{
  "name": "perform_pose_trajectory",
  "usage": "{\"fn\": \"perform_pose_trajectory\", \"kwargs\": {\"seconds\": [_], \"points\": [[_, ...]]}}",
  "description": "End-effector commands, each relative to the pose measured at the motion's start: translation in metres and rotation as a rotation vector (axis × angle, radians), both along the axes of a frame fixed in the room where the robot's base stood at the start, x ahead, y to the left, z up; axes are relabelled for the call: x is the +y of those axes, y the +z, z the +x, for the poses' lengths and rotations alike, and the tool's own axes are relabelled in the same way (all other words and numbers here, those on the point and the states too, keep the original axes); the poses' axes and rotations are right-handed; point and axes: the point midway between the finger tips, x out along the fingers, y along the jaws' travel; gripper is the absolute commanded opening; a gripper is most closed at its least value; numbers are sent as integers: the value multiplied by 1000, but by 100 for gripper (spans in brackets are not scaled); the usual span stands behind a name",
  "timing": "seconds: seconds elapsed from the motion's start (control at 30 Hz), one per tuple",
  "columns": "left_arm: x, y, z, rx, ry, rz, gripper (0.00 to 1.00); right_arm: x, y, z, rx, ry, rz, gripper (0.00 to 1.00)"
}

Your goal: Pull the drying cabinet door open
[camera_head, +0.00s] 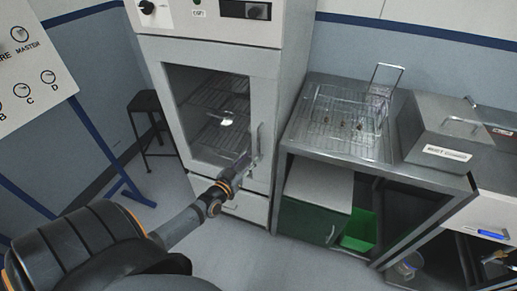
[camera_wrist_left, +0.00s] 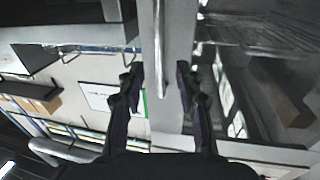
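The drying cabinet (camera_head: 210,27) stands left of centre in the head view. Its door (camera_head: 262,95) has a large glass window and looks shut. A vertical bar handle (camera_head: 258,138) is on the door's right side. My left gripper (camera_head: 244,163) is at the door beside the lower part of the handle. In the left wrist view, the gripper's two dark fingers (camera_wrist_left: 160,88) are apart, one on each side of the metal handle (camera_wrist_left: 159,45), with gaps between. The door's grey frame (camera_wrist_left: 181,50) shows behind. My right gripper is in neither view.
A metal bench (camera_head: 310,140) with a wire basket (camera_head: 340,122) and a lidded steel box (camera_head: 445,130) stands right of the cabinet. A green bin (camera_head: 359,231) is beneath it. A dark stool (camera_head: 147,103) stands left. The floor in front (camera_head: 265,260) looks clear.

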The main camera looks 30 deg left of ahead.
Motion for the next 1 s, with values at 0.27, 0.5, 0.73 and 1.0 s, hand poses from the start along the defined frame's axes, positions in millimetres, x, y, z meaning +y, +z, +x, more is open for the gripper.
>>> {"fn": "perform_pose_trajectory", "kwargs": {"seconds": [0.27, 0.5, 0.73, 1.0], "points": [[2, -4, 58, -2, 1, 0, 35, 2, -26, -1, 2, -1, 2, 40], [3, -1, 77, 1, 0, 0, 35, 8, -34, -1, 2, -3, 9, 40], [3, -1, 77, 2, 0, 1, 35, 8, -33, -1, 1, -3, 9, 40], [3, -1, 77, 2, 0, 1, 0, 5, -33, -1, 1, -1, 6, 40]]}}
